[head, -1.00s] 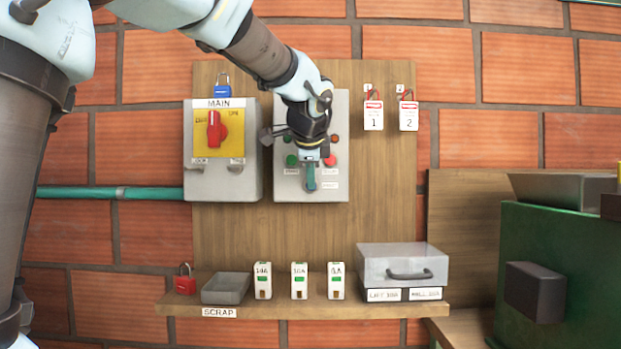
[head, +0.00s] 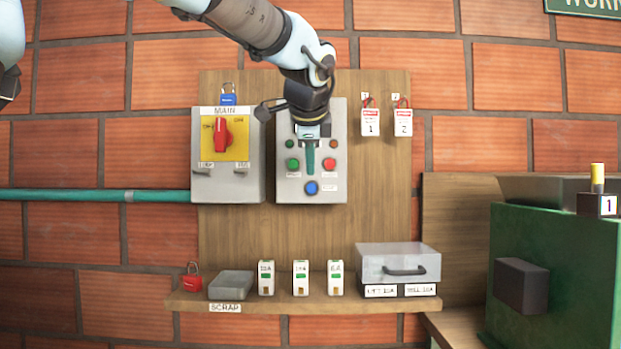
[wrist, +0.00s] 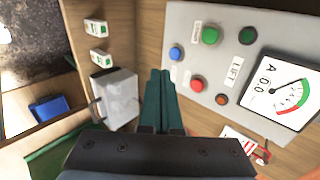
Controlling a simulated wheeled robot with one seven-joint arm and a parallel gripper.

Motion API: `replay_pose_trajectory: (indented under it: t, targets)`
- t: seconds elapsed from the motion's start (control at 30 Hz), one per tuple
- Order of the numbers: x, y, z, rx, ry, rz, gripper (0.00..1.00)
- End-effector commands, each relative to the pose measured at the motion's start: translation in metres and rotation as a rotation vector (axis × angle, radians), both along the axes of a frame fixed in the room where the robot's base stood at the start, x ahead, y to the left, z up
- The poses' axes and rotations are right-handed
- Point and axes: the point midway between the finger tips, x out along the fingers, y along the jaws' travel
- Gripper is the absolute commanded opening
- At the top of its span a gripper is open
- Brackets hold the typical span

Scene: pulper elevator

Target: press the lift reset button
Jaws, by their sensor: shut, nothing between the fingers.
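The grey lift control box (head: 284,130) hangs on the wooden board, and the wrist view shows it marked LIFT (wrist: 238,70). Its blue button (head: 311,188) sits lowest, with a small label too fine to read; it also shows in the wrist view (wrist: 176,53). A green button (head: 292,163) and a red button (head: 329,164) sit above it, left and right. My gripper (head: 310,170) is shut and empty, its teal fingers in front of the box just above the blue button in the head view. In the wrist view the fingertips (wrist: 160,75) appear apart from the blue button.
A MAIN switch box (head: 228,180) with a red handle is left of the lift box. Red tags (head: 371,122) hang to the right. The shelf (head: 290,303) below carries a red padlock, a scrap tray, several breakers and a clear-lidded case. A green machine (head: 560,260) stands at right.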

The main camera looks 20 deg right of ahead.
Motion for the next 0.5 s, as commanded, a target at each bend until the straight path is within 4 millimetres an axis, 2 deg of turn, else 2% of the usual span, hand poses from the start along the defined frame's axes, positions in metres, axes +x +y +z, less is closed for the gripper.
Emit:
replay_pose_trajectory:
  t: [0.2,0.5]
  targets:
    - [-0.019,0.009,0.018,0.000,-0.001,-0.002,0.00]
    - [-0.023,0.011,0.022,0.001,0.001,-0.001,0.00]
